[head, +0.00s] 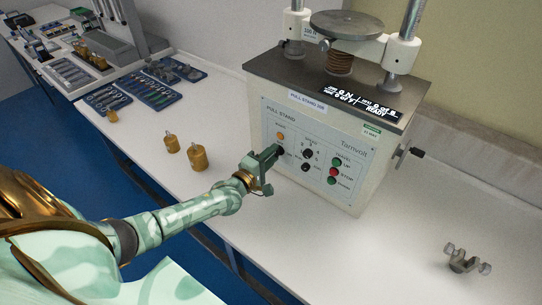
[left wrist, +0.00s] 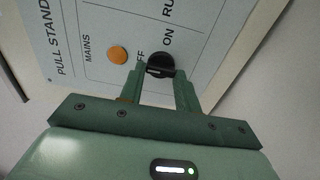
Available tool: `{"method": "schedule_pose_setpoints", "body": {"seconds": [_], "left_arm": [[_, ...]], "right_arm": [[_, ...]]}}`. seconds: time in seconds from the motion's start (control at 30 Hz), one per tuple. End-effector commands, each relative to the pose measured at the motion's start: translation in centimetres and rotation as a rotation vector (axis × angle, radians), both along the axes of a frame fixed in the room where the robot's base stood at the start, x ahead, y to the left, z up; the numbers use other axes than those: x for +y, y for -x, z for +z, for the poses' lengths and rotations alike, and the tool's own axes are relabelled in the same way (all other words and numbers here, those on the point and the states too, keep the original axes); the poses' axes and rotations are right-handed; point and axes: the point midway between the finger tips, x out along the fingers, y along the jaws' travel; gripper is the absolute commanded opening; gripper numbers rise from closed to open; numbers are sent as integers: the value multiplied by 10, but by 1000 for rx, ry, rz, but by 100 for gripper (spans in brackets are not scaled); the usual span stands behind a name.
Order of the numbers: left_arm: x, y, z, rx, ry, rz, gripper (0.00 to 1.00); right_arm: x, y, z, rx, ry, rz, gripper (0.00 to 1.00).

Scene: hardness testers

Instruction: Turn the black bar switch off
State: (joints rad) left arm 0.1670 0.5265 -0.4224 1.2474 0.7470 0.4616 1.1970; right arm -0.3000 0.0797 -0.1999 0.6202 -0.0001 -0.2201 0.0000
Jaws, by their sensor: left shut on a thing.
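The black bar switch (left wrist: 160,62) shows in the left wrist view on the light panel of the pull stand (head: 357,119), below the orange mains lamp (left wrist: 118,54). The ON label and a partly covered OFF label are beside it. My left gripper (left wrist: 160,76) has one finger on each side of the switch's bar and is shut on it. Which label the bar points to is hard to tell. In the head view my left gripper (head: 272,155) is at the left part of the panel and largely hides the switch. My right gripper is not in view.
Other black knobs (head: 307,153) and green and red buttons (head: 333,171) are right of the gripper. Brass weights (head: 198,157) stand on the white bench left of the stand. A crank handle (head: 416,152) juts from the stand's right side. A metal fixture (head: 466,262) lies at right.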

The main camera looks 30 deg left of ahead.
Motion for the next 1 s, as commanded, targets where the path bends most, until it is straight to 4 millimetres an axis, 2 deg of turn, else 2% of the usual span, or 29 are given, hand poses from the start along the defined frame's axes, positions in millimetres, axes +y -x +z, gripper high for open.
{"method": "schedule_pose_setpoints", "body": {"seconds": [0.03,0.1,0.37,0.47,0.57,1.0], "left_arm": [[0,1,-1,3,0,0,38],[0,1,-1,3,-1,0,55],[0,1,-1,1,-1,0,55],[1,6,-1,3,-1,0,55],[2,21,0,3,-1,0,55],[11,133,0,5,0,0,55]], "right_arm": [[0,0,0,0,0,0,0],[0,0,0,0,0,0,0],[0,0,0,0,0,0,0],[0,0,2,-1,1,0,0],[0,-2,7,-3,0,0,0],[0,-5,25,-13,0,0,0]]}}
